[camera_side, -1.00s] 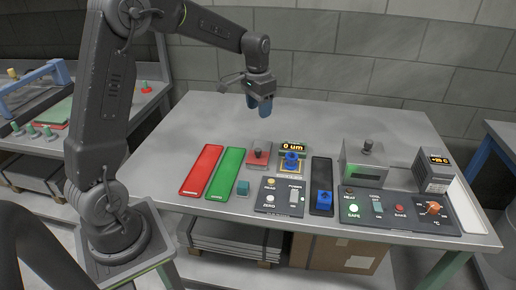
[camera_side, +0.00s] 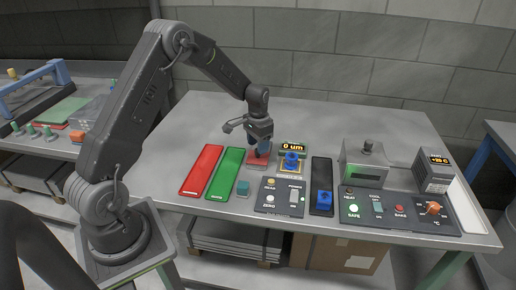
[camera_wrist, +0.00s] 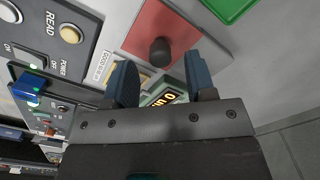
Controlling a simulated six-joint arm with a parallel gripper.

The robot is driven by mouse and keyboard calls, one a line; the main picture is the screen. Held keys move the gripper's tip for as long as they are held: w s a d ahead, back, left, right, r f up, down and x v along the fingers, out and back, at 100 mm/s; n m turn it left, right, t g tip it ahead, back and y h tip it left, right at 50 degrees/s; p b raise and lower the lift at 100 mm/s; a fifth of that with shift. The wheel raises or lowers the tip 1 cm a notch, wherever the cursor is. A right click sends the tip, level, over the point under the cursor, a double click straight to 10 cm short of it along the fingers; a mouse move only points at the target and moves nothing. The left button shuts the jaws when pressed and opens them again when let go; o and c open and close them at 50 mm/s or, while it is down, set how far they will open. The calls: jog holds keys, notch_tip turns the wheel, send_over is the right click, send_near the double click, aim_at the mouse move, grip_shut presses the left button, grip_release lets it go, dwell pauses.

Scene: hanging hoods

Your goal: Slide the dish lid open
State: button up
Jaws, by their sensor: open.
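A flat red square lid (camera_side: 256,162) with a dark upright knob lies left of the small gauge stand; I take it for the dish lid. It also shows in the wrist view as a red plate (camera_wrist: 187,20) with the dark round knob (camera_wrist: 160,51). My gripper (camera_side: 262,148) points down just above the lid and hides its knob in the side view. In the wrist view my gripper (camera_wrist: 161,78) has its two blue fingers apart with nothing between them. The knob shows beyond the fingertips, lined up with the gap; contact cannot be told.
The gauge stand (camera_side: 291,160) with a blue part and a "0 um" display is close on the right. Green (camera_side: 226,175) and red (camera_side: 201,171) strips lie left. A control panel (camera_side: 281,197) is in front, a grey knobbed box (camera_side: 364,163) farther right. The table's back is clear.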

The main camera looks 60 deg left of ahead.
jog(key=shift+f, duration=1.05)
grip_shut()
